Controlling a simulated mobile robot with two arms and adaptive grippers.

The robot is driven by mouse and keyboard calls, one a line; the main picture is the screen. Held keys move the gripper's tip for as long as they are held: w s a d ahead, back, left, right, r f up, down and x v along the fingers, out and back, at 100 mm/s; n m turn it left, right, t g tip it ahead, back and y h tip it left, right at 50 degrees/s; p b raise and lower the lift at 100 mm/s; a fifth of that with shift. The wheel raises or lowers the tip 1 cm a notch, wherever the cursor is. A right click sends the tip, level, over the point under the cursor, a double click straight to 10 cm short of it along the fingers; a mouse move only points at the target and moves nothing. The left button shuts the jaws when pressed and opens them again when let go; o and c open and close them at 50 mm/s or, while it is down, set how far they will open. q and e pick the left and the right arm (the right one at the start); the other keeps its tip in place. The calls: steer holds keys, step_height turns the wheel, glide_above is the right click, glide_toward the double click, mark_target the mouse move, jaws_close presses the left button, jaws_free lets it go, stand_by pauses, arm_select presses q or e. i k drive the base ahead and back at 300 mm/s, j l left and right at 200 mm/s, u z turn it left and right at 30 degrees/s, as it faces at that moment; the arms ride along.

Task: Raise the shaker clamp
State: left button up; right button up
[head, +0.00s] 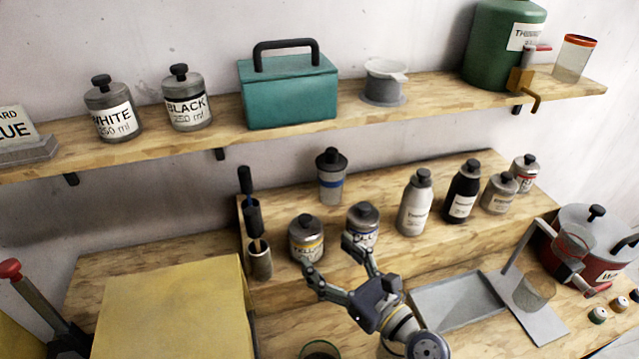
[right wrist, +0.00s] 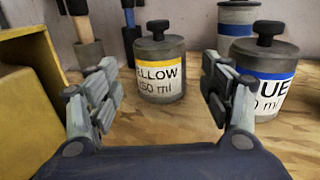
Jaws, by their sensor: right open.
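A grey lever with a red knob (head: 10,268) leans at the left edge beside a yellow box-like body (head: 170,310); it may be the shaker clamp, but I cannot tell for sure. The yellow body also shows at the left of the right wrist view (right wrist: 28,90). My right gripper (head: 329,257) is open and empty, apart from the lever and to its right. It points at the yellow-labelled jar (head: 306,240), which stands between its fingers in the right wrist view (right wrist: 160,85), farther back. My left gripper is not clearly visible.
A blue-labelled jar (right wrist: 268,75) stands right of the gripper. Several bottles, including a black one (head: 462,192), stand on the raised step. A grey tray (head: 455,300) and a red pot (head: 600,265) are at right. A wall shelf (head: 350,112) holds jars and a teal box.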

mark_target(9, 269)
steer(key=k+l, duration=1.25)
